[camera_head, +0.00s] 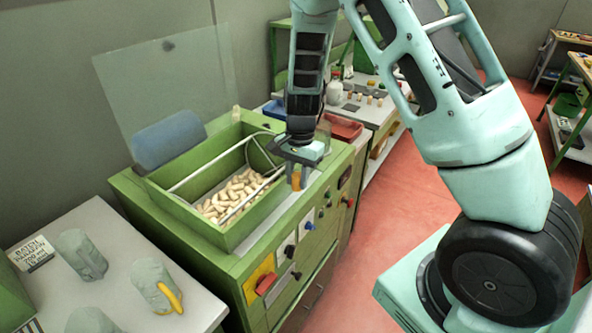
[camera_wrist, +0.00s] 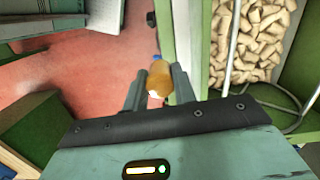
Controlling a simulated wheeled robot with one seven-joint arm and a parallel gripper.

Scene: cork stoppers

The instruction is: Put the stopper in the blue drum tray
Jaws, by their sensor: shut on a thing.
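My gripper (camera_head: 295,178) is shut on an amber-orange stopper (camera_head: 297,183), which hangs below it in front of the green machine's right side. In the wrist view the stopper (camera_wrist: 158,80) sits between the two fingertips (camera_wrist: 156,84), its rounded end showing. A blue tray (camera_head: 273,109) is on the bench behind the green machine, left of a red tray, and partly hidden by my arm. Whether it is the drum tray cannot be told.
The green machine's open box (camera_head: 165,197) holds many pale corks (camera_head: 235,192) and a wire frame. A red tray (camera_head: 343,128) is on the back bench. Grey cylinders (camera_head: 80,252) stand on the near-left table (camera_head: 120,290). Red floor (camera_head: 385,215) is clear on the right.

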